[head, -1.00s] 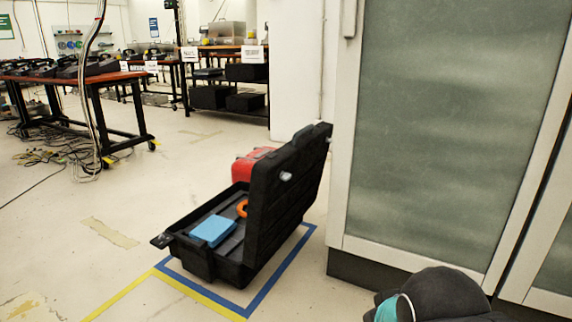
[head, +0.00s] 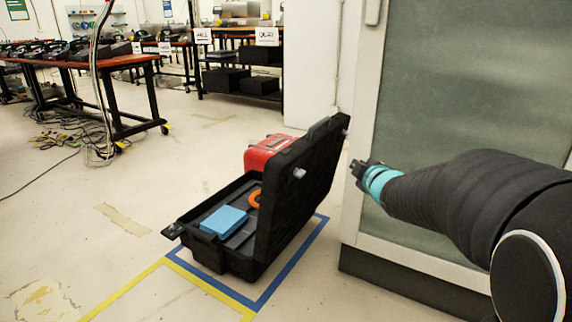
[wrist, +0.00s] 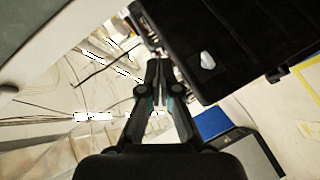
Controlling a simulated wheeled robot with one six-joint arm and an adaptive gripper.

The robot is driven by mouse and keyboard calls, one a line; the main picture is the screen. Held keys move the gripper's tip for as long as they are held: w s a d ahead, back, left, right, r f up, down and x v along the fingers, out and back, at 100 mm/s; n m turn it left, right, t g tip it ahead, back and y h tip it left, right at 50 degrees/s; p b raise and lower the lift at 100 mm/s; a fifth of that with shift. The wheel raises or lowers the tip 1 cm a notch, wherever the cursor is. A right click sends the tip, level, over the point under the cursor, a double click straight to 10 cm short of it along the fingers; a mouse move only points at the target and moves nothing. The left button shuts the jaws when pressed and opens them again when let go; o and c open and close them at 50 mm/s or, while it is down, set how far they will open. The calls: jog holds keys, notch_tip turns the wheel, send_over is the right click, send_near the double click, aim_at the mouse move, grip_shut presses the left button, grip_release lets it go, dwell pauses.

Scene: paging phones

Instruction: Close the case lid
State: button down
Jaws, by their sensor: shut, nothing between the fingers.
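The black case (head: 215,258) stands on the floor inside a blue and yellow taped outline. Its lid (head: 305,185) is open, standing steeply upright on the case's right side. A blue box (head: 223,221) and an orange ring-like item (head: 255,198) lie in the case. My gripper (head: 358,168) is shut and empty, to the right of the lid near its upper edge, apart from it in the head view. In the wrist view, my gripper (wrist: 159,62) points beside the lid (wrist: 240,45), which fills the upper right; whether the fingertips touch it I cannot tell.
A red case (head: 267,151) stands behind the black case. A tall cabinet with a frosted panel (head: 450,100) is close behind my arm on the right. Tables with phones (head: 90,62) and loose cables stand at the back left.

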jog(key=w+f+n+y, duration=0.2)
jog(key=w+n+y, duration=0.2)
jog(key=w+n, duration=0.1)
jog(key=n+g+y+p, duration=0.2)
jog(key=n+g+y, duration=0.1)
jog(key=n+y, duration=0.85)
send_near(290, 167)
jog(key=shift+m, duration=0.35)
jog(key=p+x, duration=0.1)
jog(key=x, duration=0.6)
jog(key=shift+w+a, duration=0.1)
